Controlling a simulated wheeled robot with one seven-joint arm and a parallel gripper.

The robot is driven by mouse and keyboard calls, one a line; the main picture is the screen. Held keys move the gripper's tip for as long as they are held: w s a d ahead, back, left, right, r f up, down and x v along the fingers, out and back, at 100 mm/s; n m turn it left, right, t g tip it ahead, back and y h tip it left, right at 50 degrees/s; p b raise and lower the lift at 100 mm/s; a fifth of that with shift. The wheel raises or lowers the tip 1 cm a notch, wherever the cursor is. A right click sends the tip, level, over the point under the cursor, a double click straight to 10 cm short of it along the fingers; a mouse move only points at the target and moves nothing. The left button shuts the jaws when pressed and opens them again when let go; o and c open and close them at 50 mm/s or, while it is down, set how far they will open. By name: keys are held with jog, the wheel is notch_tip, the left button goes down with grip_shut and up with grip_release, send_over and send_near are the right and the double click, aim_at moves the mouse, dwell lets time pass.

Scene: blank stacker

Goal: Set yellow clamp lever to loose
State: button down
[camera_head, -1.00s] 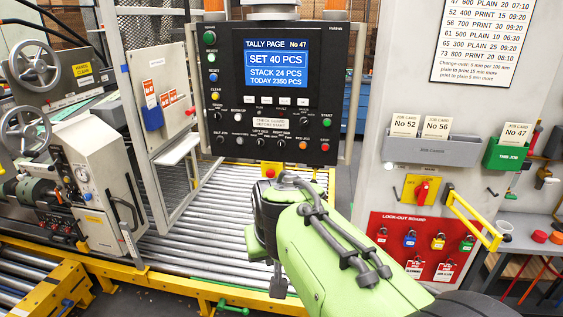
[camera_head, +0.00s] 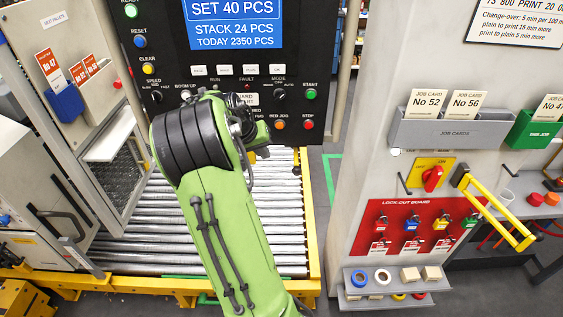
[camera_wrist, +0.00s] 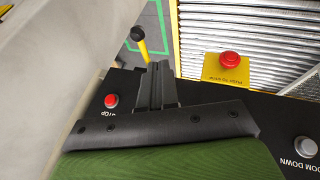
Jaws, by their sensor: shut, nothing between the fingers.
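A short yellow lever with a black ball knob (camera_wrist: 138,38) shows at the top of the wrist view, just beyond my fingertips and apart from them. I cannot make it out in the head view. My gripper (camera_wrist: 160,70) is shut and empty, over the edge of the black control panel, between the red STOP button (camera_wrist: 112,100) and the red push button on a yellow plate (camera_wrist: 229,62). In the head view my green arm hides the gripper. A longer yellow bar (camera_head: 495,210) stands out from the grey cabinet at the right; no loose marking is readable on either.
The black control panel (camera_head: 330,75) with its buttons stands close around my wrist. Roller conveyor (camera_head: 150,240) lies below. The grey cabinet carries a red lock-out board (camera_head: 400,212) and a grey card holder (camera_head: 440,130). A mesh guard (camera_head: 125,170) stands at the left.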

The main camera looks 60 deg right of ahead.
jog(key=s+x, duration=0.2)
jog(key=x, duration=1.1)
jog(key=shift+s+d+r+b, duration=0.25)
jog(key=shift+d+r+b, duration=0.1)
jog(key=shift+r, duration=0.1)
jog(key=shift+s, duration=0.1)
